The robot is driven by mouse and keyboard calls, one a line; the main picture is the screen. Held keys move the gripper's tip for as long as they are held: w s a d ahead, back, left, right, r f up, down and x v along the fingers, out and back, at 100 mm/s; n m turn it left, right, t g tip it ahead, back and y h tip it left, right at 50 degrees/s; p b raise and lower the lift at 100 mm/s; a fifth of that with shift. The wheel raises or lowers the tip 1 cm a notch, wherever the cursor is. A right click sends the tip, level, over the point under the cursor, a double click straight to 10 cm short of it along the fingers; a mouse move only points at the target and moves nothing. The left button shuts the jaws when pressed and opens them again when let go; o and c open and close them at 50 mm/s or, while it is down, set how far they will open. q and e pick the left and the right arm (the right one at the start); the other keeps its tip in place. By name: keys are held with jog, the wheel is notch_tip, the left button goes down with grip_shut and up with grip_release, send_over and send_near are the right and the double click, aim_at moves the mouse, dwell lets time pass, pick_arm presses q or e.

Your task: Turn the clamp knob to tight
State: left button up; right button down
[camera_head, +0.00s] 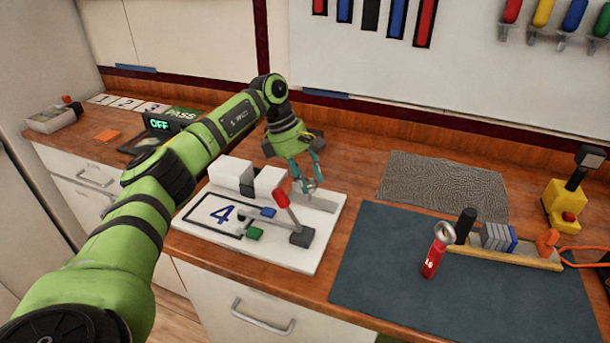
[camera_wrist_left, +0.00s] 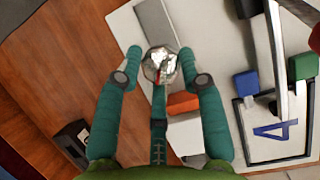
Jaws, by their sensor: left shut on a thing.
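My left gripper (camera_head: 313,182) reaches over the right side of the white clamp fixture (camera_head: 318,243). In the left wrist view my left gripper (camera_wrist_left: 161,63) has its teal fingers on both sides of a silver faceted knob (camera_wrist_left: 158,66), shut on it. A small red mark shows on the knob's lower edge. In the head view the fingers mostly hide the knob. The fixture's red-tipped lever (camera_head: 282,198) leans up and left from a dark grey block. A small blue block (camera_head: 268,212) and a green block (camera_head: 254,233) sit beside it. My right gripper is not in view.
The fixture carries white blocks (camera_head: 248,176) at the back and a framed "4". To the right lie a dark mat (camera_head: 380,265), a grey textured mat (camera_head: 440,183) and a red "40" cylinder (camera_head: 433,262). A panel reading OFF (camera_head: 160,124) stands left, behind my arm.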

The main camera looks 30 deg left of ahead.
pick_arm(q)
jog(key=shift+d+r, duration=0.15)
jog(key=shift+d, duration=0.2)
jog(key=o, duration=1)
jog(key=shift+o, duration=0.5)
jog(key=shift+d, duration=0.2)
jog(key=shift+a, duration=0.3)
jog(key=v, duration=1.1)
jog(key=shift+r, duration=0.5)
jog(key=shift+d, duration=0.1)
